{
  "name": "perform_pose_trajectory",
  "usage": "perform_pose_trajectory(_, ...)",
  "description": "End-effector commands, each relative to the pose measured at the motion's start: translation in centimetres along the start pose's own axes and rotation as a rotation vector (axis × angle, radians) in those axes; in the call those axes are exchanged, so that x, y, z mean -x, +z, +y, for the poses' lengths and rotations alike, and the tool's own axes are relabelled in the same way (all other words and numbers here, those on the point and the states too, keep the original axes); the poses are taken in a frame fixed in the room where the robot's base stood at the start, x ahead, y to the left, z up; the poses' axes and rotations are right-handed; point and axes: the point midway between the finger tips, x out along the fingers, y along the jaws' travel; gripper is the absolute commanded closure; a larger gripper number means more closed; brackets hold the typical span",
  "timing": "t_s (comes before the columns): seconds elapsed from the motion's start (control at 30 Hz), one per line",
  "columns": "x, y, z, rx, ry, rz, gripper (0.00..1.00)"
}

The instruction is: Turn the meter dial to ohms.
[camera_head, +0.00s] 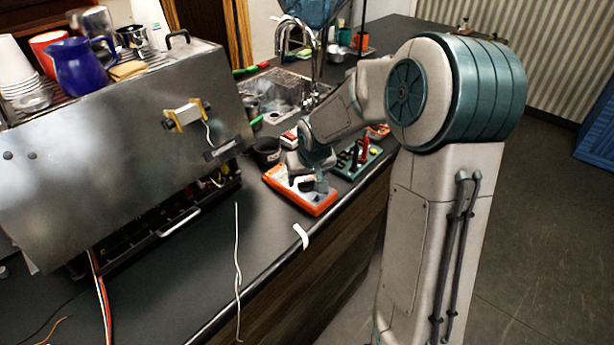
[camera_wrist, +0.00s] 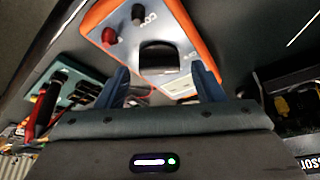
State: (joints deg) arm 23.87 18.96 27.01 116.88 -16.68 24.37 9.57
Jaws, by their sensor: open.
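The meter (camera_head: 316,204), an orange case with a pale grey face, lies on the dark counter near its front edge. In the wrist view the meter (camera_wrist: 202,25) shows its black dial (camera_wrist: 159,57), a red jack or knob and a dark one. My gripper (camera_wrist: 160,85) is open, one blue finger on each side just short of the dial, as the wrist view shows. The fingers appear apart from the dial; I cannot tell their height above the face. In the head view my gripper (camera_head: 320,184) is over the meter and hides part of it. The dial's setting is unreadable.
A green tool holder (camera_head: 358,160) with red and black tools stands right of the meter, close to my arm. The steel brewer (camera_head: 120,130) is at left.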

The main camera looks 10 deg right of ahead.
Motion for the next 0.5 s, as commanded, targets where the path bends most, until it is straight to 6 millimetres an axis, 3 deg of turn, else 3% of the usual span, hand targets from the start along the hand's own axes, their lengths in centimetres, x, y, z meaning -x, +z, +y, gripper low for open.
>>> perform_pose_trajectory(0.2, -0.02, -0.01, 0.00, 0.000, 0.000, 0.000, 0.38)
perform_pose_trajectory(0.37, -0.01, -0.01, 0.00, 0.000, 0.000, 0.000, 0.83)
perform_pose_trajectory(0.5, -0.02, 0.00, -0.01, 0.000, 0.000, 0.000, 0.83)
